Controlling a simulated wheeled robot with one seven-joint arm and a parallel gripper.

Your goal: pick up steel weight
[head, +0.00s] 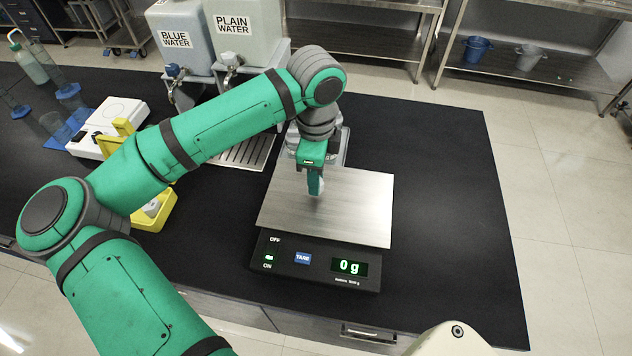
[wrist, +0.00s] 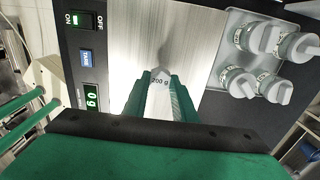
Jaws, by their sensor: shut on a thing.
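My gripper (head: 312,180) hangs over the steel plate of the scale (head: 360,210), its fingers pointing down. The scale display reads 0 g, so the weight appears held above the plate. In the head view my arm mostly hides that tray (head: 344,150).
Tanks marked BLUE WATER (head: 182,40) and PLAIN WATER (head: 240,30) stand at the back. A white device (head: 120,112) and a yellow container (head: 165,215) are at left. The black bench (head: 450,210) is clear right of the scale.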

